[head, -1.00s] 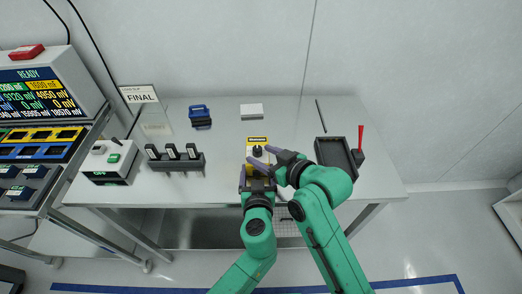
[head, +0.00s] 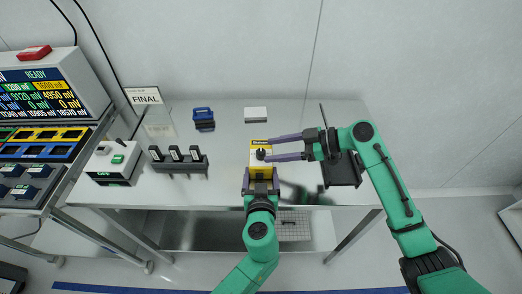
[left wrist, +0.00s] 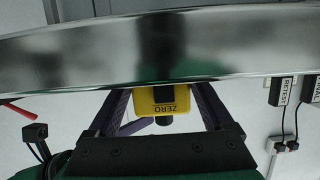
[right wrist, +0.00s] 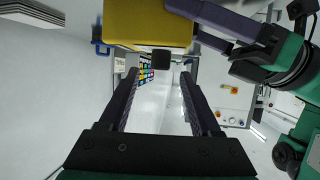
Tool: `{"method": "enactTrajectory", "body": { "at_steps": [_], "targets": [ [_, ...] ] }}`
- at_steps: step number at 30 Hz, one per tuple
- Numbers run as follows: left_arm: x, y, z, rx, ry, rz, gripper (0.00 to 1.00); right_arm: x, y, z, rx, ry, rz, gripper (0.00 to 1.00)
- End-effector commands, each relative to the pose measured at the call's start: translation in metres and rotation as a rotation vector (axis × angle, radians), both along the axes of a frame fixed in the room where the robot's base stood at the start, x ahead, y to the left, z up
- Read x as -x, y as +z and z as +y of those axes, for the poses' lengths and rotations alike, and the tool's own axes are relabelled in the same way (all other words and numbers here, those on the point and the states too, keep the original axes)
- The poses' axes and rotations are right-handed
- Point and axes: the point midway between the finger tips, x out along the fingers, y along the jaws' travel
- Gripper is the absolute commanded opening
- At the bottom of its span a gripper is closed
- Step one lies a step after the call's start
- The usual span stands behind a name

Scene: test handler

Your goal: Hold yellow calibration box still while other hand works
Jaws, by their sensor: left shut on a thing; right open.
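The yellow calibration box (head: 259,172) stands near the front edge of the table, with a black knob (head: 261,154). My left gripper (head: 261,180) is shut on the box from the front. In the left wrist view the box (left wrist: 148,104), marked ZERO, sits between the left fingers. My right gripper (head: 269,149) is open, coming from the right, its fingertips close to the knob. In the right wrist view the knob (right wrist: 161,59) is just beyond the open right fingertips, under the box (right wrist: 150,22). I cannot tell whether they touch it.
A black tray (head: 341,173) lies right of the box, partly behind my right arm. A black rack (head: 180,163) and a white switch unit (head: 113,163) stand to the left. A blue item (head: 203,115) and a white block (head: 256,114) lie behind.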

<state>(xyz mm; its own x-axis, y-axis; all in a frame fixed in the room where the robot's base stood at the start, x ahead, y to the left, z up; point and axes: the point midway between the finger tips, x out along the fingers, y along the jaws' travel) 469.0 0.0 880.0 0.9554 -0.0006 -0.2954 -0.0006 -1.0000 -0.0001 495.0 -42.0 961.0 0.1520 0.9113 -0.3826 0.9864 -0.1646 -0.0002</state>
Motion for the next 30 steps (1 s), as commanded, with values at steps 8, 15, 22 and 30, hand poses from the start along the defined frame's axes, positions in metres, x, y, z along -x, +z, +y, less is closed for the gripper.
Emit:
{"method": "enactTrajectory", "body": {
  "at_steps": [8, 15, 22, 30],
  "targets": [
    [0.000, 0.000, 0.000, 0.000, 0.001, 0.001, 0.49, -0.007, -0.017, 0.040, 0.000, -0.002, -0.001, 0.65],
    [0.000, 0.000, 0.000, 0.000, 0.001, 0.001, 0.49, -0.007, -0.017, 0.042, 0.001, -0.001, 0.000, 0.65],
    [0.000, 0.000, 0.000, 0.000, 0.001, 0.001, 0.49, -0.007, -0.017, 0.041, 0.001, -0.002, 0.000, 0.00],
    [0.000, 0.000, 0.000, 0.000, 0.001, 0.001, 0.49, -0.006, -0.019, 0.041, 0.004, -0.023, 0.001, 0.00]
  ]
}}
